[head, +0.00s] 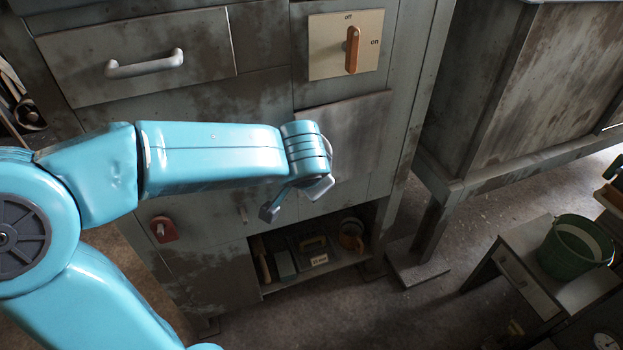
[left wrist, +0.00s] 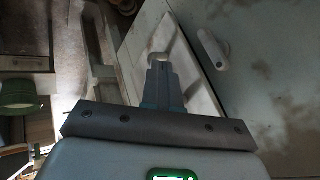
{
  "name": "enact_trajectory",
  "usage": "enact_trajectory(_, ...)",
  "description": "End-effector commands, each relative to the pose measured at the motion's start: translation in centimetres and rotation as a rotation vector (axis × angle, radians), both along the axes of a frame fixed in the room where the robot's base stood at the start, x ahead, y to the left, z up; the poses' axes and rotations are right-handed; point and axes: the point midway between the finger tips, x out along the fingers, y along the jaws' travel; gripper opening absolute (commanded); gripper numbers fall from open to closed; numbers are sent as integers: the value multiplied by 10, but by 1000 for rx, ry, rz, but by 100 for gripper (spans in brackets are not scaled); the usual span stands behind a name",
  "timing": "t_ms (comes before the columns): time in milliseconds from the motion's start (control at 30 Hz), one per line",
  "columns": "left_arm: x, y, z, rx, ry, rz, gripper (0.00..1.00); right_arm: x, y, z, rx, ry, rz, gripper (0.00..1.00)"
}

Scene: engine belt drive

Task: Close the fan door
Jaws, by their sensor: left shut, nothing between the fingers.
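The cabinet door panel (head: 350,125) below the off/on switch is probably the fan door. Its top edge looks tilted out from the cabinet front, so it seems slightly ajar. My left gripper (head: 297,192) is in front of the cabinet, by the lower left of this panel; my wrist covers part of it. In the left wrist view the left gripper's fingers (left wrist: 160,78) are together and empty. My right gripper is not in view.
A drawer with a handle (head: 145,64) is at upper left, and the switch (head: 352,48) is above the panel. A red latch (head: 163,229) and an open shelf (head: 318,268) with tools are below. A green bucket (head: 577,247) stands on a side table at right. Floor between is clear.

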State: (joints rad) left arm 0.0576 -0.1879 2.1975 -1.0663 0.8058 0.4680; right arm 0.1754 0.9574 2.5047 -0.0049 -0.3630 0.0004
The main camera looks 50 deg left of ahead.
Motion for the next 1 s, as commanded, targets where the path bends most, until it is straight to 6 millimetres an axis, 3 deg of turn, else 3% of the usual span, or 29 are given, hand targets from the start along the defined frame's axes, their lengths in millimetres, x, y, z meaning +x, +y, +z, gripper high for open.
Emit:
enact_trajectory(133, -10, -7, 19, 0, -3, 0, 0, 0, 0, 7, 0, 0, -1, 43)
enact_trajectory(267, -15, -10, 23, 10, 9, -16, 0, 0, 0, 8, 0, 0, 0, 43)
enact_trajectory(367, -28, -1, 22, 96, 116, -68, 0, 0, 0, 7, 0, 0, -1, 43)
enact_trajectory(500, -69, 33, 21, 383, 495, -193, 0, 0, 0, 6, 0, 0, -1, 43)
enact_trajectory(633, -81, 41, 15, 700, 981, -386, 0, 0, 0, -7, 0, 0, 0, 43)
enact_trajectory(700, -71, 30, 14, 892, 1238, -492, 0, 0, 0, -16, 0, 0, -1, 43)
enact_trajectory(800, -46, -1, 10, 1140, 1470, -588, 0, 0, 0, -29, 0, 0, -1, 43)
enact_trajectory(1000, -7, -63, -26, 1406, 1538, -733, 0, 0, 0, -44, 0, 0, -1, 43)
